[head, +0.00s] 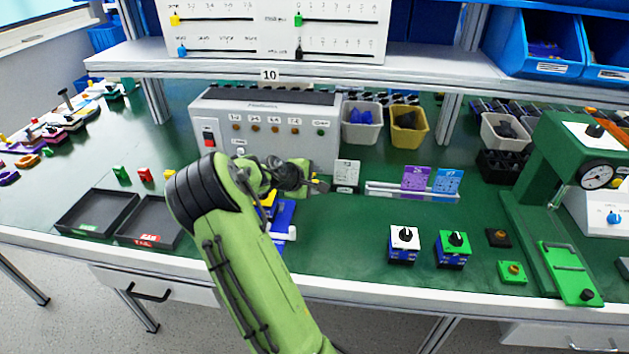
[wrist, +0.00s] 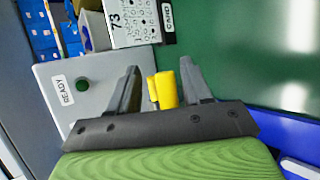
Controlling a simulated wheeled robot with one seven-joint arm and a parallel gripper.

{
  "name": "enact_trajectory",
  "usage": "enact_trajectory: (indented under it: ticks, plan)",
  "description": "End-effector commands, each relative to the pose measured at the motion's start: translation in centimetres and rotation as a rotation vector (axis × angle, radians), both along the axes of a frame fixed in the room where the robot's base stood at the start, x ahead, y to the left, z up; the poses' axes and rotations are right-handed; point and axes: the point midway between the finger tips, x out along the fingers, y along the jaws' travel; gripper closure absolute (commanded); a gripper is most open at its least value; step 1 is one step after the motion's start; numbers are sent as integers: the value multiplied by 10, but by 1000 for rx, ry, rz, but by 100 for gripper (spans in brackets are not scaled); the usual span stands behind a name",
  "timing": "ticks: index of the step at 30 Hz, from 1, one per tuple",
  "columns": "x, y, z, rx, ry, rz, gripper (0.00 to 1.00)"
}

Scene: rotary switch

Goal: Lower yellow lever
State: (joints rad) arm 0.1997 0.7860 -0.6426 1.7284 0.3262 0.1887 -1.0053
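The yellow lever (wrist: 165,89) shows in the wrist view as an upright yellow handle with a narrower yellow piece beside it. It stands between the two fingers of my gripper (wrist: 160,86). The fingers are apart, with a clear gap on the left of the lever; the right finger is close to it, and I cannot tell whether they touch. In the head view my gripper (head: 318,185) is in front of the grey console. A blue base (head: 285,216) with yellow parts is partly hidden behind my arm.
The grey console (head: 265,110) stands behind my gripper, its READY label facing the wrist camera. A card holder (head: 385,190) and two small switch boxes (head: 403,255) (head: 451,258) are to the right. Black trays (head: 82,232) lie left. The green bench between has some clear room.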

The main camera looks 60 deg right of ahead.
Motion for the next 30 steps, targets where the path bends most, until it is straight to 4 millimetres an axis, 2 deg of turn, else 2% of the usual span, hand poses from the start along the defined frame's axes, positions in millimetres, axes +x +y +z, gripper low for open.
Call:
enact_trajectory:
  ticks: [5, 8, 18, 21, 25, 30]
  plan:
    - [1, 4, 5, -1, -2, 0, 51]
    - [2, 19, 17, 0, -2, 3, 51]
    - [4, 95, 76, 1, -2, 6, 51]
    - [4, 112, 88, 0, -2, 4, 51]
    - [4, 124, 95, -1, -1, 1, 51]
    - [4, 126, 96, 0, -1, -1, 51]
